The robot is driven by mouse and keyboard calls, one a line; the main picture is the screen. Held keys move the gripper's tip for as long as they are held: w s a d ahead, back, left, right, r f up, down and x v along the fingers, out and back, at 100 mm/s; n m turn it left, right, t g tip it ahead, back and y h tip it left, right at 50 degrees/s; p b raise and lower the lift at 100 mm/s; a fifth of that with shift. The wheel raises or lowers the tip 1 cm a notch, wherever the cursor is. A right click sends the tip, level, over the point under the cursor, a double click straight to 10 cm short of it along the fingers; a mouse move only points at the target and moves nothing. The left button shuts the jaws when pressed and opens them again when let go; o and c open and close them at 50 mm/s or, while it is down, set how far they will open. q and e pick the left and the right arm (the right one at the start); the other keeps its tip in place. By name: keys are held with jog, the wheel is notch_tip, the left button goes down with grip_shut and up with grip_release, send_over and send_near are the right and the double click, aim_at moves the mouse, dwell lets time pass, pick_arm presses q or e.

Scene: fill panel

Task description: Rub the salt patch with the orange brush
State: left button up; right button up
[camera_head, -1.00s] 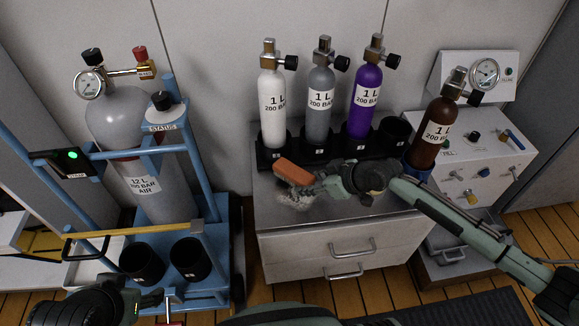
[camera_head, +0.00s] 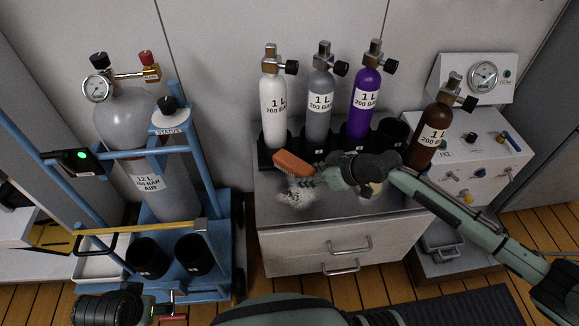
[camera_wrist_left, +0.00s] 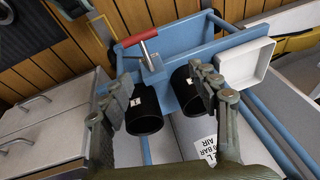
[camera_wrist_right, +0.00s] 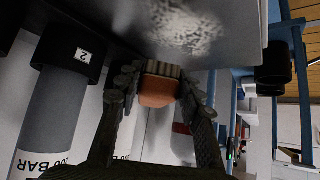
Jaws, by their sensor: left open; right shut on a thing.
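The orange brush (camera_head: 294,163) is held by my right gripper (camera_head: 318,175) over the top of the low grey cabinet, its bristles facing down. The right gripper (camera_wrist_right: 160,95) is shut on the brush (camera_wrist_right: 158,90), shown in the right wrist view. The white grainy salt patch (camera_head: 296,196) lies on the cabinet top just in front of the brush; it also shows in the right wrist view (camera_wrist_right: 187,27). I cannot tell whether the bristles touch the surface. My left gripper (camera_wrist_left: 165,85) is open and empty above the blue trolley's black cups.
White (camera_head: 273,110), grey (camera_head: 320,110) and purple (camera_head: 365,105) bottles stand in a black rack behind the patch. A brown bottle (camera_head: 430,135) stands at the right by the grey panel (camera_head: 475,165). The blue trolley (camera_head: 215,245) carries a large cylinder (camera_head: 130,130).

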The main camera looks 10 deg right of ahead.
jog(key=shift+r+p, duration=0.8)
jog(key=shift+r, duration=0.2)
pick_arm(q)
notch_tip(320, 180, down, 6)
jog(key=shift+s+d+p, duration=0.3)
jog(key=shift+s+p, duration=0.05)
jog(key=shift+p, duration=0.05)
pick_arm(e)
jog(key=shift+r, duration=0.4)
